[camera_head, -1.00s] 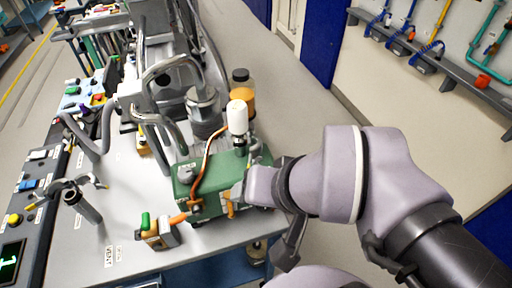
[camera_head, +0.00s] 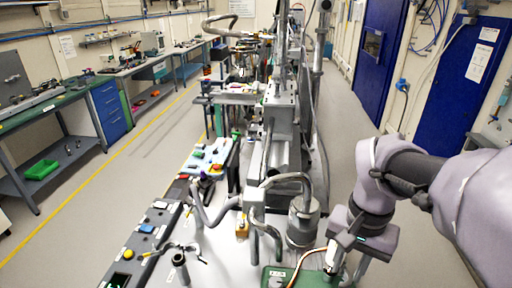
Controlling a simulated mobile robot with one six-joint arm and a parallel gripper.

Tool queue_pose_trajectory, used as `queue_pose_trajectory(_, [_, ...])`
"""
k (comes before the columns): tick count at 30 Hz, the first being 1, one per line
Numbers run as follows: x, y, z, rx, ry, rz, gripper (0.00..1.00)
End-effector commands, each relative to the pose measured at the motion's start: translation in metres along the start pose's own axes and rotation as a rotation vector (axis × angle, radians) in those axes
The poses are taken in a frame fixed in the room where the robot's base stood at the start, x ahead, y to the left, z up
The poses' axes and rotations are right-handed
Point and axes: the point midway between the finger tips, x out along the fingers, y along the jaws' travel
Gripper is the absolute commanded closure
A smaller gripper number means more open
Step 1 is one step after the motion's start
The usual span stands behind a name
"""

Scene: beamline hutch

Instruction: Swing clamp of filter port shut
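The green pump box (camera_head: 281,277) shows only its top at the bottom edge of the head view. A white upright part (camera_head: 331,259), perhaps a filter, stands by it with an orange-brown hose (camera_head: 305,257) running close by. I cannot make out the filter port's clamp or whether it is open; the lower part of the box is out of frame. My gripper (camera_head: 347,259) is at the end of my arm, over the right side of the box, close to the white part. Its fingertips are small and partly hidden, so their opening is unclear.
A metal cylinder (camera_head: 302,224) with bent grey pipes stands just behind the box. A tall beamline frame (camera_head: 280,115) rises beyond. A control panel (camera_head: 146,240) lines the left table edge. Blue doors (camera_head: 380,55) are at right; the floor (camera_head: 345,120) between is clear.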

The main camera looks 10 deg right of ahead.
Motion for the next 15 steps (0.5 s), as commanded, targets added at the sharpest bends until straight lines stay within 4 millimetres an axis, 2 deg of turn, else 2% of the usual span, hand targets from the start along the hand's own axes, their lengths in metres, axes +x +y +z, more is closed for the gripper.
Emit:
queue_pose_trajectory(1, [0.023, 0.0, 0.001, -0.001, -0.004, 0.002, 0.72])
queue_pose_trajectory(9, [0.102, 0.0, 0.001, -0.002, -0.002, 0.001, 0.72])
queue_pose_trajectory(15, [0.133, -0.001, 0.0, -0.002, 0.001, -0.001, 0.72])
